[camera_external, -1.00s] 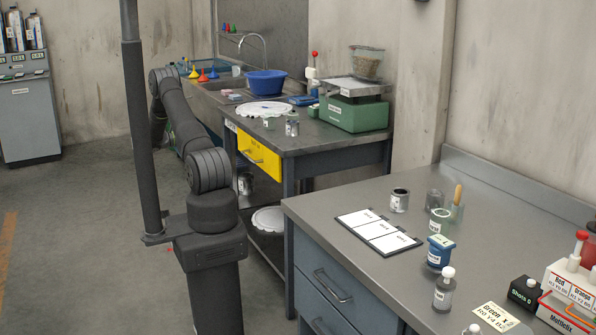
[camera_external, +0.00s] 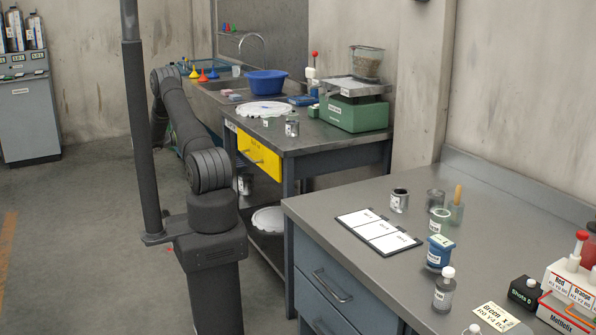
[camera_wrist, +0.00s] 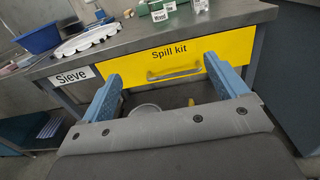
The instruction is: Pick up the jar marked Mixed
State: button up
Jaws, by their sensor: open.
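In the external view my gripper is hidden behind my arm.
A yellow Spill kit drawer (camera_wrist: 205,58) with a handle faces my fingers. A white scalloped plate (camera_wrist: 85,41) and a blue basin (camera_wrist: 40,38) are left of the jar. A green scale (camera_external: 355,113) stands right of it. The near grey bench (camera_external: 330,205) carries several jars.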

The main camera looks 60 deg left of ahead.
jog(key=shift+c, duration=1.3)
jog(key=shift+w, duration=0.1)
jog(key=m+g+y, duration=0.4)
jog(key=m+g, duration=1.2)
jog(key=m, duration=0.7)
send_near(270, 119)
jog(key=a+f, duration=0.2)
jog(key=w+a+f, duration=0.1)
jog(key=a+f, duration=0.1)
jog(key=shift+w+a+f, duration=0.1)
jog(key=shift+a+f, duration=0.1)
jog(key=shift+f, duration=0.15)
jog(key=shift+w+x, duration=0.15)
jog(key=shift+x, duration=1.2)
jog(key=shift+w+x, duration=0.15)
jog(key=shift+x, duration=1.2)
jog(key=shift+d, duration=0.1)
